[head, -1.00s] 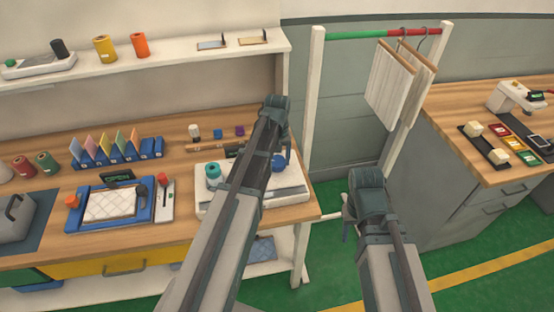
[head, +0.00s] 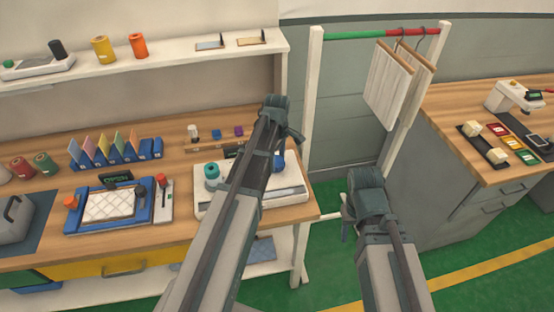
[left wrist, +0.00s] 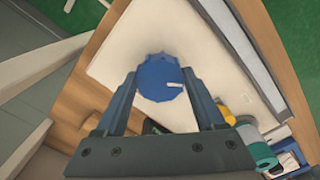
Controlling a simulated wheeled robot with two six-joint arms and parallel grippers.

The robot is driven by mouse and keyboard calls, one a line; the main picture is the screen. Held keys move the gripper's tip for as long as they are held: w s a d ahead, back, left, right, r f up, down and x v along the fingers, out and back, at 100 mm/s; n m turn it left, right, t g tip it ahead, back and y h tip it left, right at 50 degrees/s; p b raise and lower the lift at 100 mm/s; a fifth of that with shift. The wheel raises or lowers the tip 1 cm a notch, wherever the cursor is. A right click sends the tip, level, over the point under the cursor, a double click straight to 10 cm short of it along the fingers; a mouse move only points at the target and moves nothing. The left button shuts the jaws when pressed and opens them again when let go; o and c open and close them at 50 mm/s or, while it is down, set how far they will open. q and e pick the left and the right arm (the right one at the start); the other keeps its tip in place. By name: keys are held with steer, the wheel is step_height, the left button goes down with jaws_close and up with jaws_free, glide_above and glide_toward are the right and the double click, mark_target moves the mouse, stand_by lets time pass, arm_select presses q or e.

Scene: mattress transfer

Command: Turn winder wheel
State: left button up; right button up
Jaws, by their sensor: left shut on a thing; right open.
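The winder is a white flat machine (head: 296,196) on the wooden bench, with a teal spool (head: 212,175) at its left. Its blue scalloped wheel (left wrist: 160,76) shows a small white mark in the left wrist view. In the head view the wheel (head: 279,163) is partly hidden behind my left arm. My left gripper (left wrist: 164,84) is shut on the wheel, with one finger on each side of its rim. In the head view the left gripper (head: 292,132) is over the winder's right part. My right gripper (head: 350,217) is open and empty, right of the bench.
A blue tray (head: 75,220) with a quilted pad lies left of the winder. Colored cards (head: 112,152) stand behind it. A hanging rail (head: 370,35) with boards stands at the right, and another bench (head: 480,122) is beyond. Green floor lies between the benches.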

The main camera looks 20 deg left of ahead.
mark_target(278, 161)
arm_select(q)
steer(key=n, duration=0.5)
steer(key=shift+w, duration=0.1)
steer(key=shift+n, duration=0.4)
stand_by(0.3)
steer(key=o, duration=1.4)
steer(key=shift+c, duration=0.2)
steer(key=shift+r, duration=0.1)
step_height(278, 161, up, 14)
steer(key=p, duration=1.3)
steer(key=shift+p, duration=0.4)
steer(key=shift+f, duration=0.2)
